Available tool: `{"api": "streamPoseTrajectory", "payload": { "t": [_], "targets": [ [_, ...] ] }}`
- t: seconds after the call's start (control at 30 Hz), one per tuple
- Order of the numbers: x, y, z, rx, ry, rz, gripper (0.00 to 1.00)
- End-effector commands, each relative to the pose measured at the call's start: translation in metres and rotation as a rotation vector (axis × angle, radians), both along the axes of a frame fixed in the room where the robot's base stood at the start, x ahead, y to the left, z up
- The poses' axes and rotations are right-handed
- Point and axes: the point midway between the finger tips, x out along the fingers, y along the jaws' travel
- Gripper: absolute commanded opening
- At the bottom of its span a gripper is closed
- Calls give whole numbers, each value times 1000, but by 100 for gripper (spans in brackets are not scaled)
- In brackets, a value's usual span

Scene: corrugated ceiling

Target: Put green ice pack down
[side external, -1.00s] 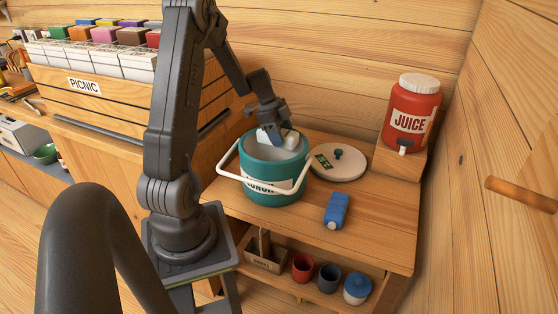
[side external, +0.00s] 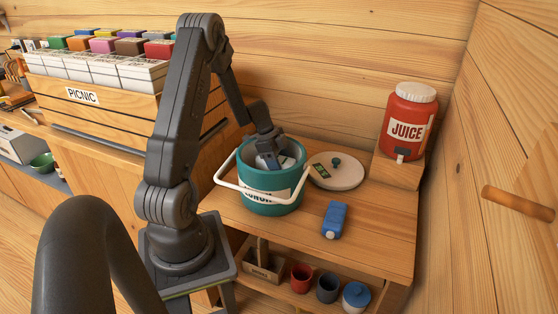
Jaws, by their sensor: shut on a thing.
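The teal lunch bucket (side external: 272,190) stands on the wooden table with its white handle (side external: 228,184) swung down at the front. My gripper (side external: 268,161) reaches down inside its rim. The gripper is shut on a small pale, bluish-looking thing, mostly hidden by the fingers and the bucket wall. Its colour and shape are not clear, and I cannot make out a green ice pack. Whether the held thing touches the bucket floor is hidden. A whitish thing (side external: 289,161) shows inside the bucket at the right. A blue pack with a white cap (side external: 335,219) lies on the table.
A round white lid (side external: 344,178) with a teal knob and green label lies right of the bucket. A red juice dispenser (side external: 409,118) stands on a wooden block behind. Cups (side external: 301,277) sit on the shelf below. The table's front right is clear.

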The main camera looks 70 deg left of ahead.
Motion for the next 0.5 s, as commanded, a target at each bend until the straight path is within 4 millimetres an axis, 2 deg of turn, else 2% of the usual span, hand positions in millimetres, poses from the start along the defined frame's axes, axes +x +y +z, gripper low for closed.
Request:
{"api": "streamPoseTrajectory", "payload": {
  "t": [0.1,0.13,0.2,0.5],
  "targets": [
    [0,0,-4,-1,1,-2,23],
    [0,-1,-4,-2,2,-2,61],
    [0,-1,-4,-3,2,-2,68],
    [-1,-3,-4,-9,5,-3,70]
  ]
}}
